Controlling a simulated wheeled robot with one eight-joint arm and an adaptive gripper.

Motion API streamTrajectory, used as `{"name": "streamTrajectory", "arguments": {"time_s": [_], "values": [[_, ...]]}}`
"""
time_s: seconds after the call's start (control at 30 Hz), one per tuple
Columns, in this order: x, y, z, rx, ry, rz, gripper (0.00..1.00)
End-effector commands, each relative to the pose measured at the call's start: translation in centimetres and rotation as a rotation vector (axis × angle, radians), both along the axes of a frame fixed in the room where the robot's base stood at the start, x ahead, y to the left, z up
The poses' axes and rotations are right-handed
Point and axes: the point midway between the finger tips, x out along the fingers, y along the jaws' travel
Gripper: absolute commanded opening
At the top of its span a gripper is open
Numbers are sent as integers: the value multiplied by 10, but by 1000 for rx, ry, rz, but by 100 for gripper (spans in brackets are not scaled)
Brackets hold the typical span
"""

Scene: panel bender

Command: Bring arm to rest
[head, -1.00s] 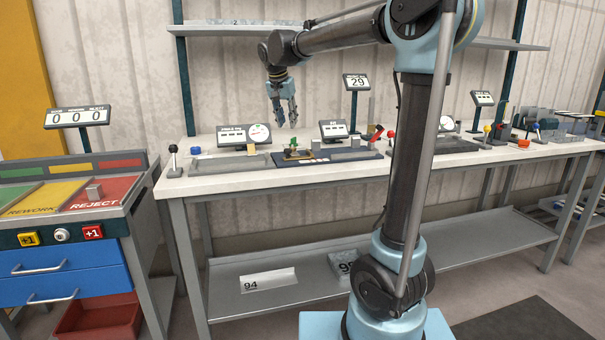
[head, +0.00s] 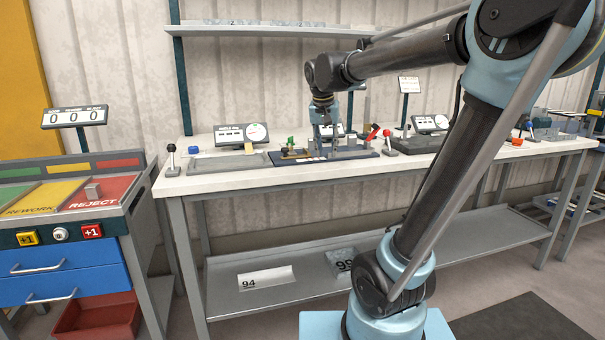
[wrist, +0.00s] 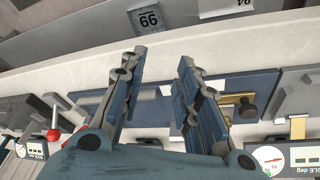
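My gripper (head: 328,146) hangs fingers-down over the middle of the workbench, in front of the blue fixture plate (head: 367,155). In the wrist view my gripper (wrist: 161,58) has its two fingers parted, with nothing between them. The fixture plate (wrist: 150,112) lies beyond the fingers there. I cannot tell how far the fingertips are above the plate. My arm reaches in from the right, bent at the elbow.
A shelf (head: 260,31) runs behind. A sorting cart (head: 70,235) with a reject tray stands at the left.

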Motion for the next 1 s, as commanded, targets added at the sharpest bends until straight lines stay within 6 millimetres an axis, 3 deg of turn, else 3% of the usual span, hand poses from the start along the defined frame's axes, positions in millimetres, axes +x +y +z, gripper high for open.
{"name": "streamTrajectory", "arguments": {"time_s": [0.2, 0.5, 0.8, 1.0], "values": [[-61, -48, -44, 5, 35, 47, 30], [-144, -89, -116, 20, 72, 125, 30], [-214, -108, -194, 40, 93, 201, 30], [-236, -112, -222, 47, 96, 232, 30]]}}
